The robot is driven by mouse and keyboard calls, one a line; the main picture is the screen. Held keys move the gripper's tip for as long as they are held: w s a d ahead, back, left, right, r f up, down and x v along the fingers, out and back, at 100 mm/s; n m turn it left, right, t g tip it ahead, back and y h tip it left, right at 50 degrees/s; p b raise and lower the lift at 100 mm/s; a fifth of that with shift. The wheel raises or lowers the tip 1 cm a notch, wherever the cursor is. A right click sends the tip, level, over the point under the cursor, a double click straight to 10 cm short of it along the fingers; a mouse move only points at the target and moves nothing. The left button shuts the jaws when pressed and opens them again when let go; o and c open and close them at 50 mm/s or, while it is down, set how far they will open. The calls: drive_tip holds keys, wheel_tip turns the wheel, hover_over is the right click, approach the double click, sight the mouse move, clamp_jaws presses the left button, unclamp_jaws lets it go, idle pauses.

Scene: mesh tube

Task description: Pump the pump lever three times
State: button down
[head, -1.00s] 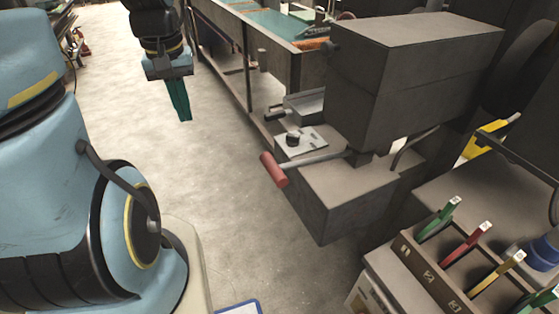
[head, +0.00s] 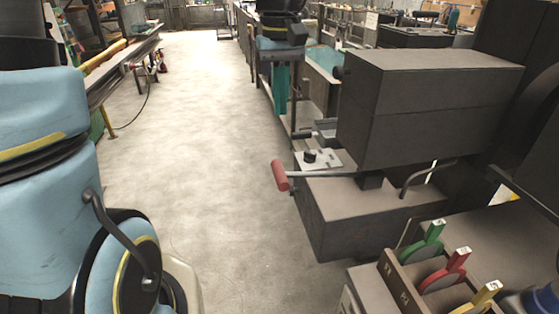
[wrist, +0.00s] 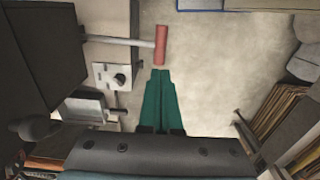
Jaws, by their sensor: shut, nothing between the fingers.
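The lever that I take for the pump lever has a red cylindrical grip (head: 280,176) on a grey rod that sticks out to the left from a dark boxy machine (head: 430,110). In the wrist view, the red grip (wrist: 160,45) lies just beyond my fingertips, with a small gap in the picture. My gripper (head: 280,112) has green fingers, pressed together and empty. In the head view it points down, above the grip in the picture and farther back. The fingers also show in the wrist view (wrist: 161,75).
A plate with a black knob (head: 318,159) sits beside the lever on the machine. Green, red and yellow numbered levers (head: 435,275) stand in a box at the lower right. Open floor (head: 190,150) lies left of the machine. A bench (head: 120,58) stands at the far left.

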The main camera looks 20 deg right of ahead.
sight(280, 171)
drive_tip(key=shift+f, duration=0.1)
wheel_tip(280, 171, down, 14)
drive_tip(key=shift+r+p, duration=0.1)
drive_tip(key=shift+p, duration=0.95)
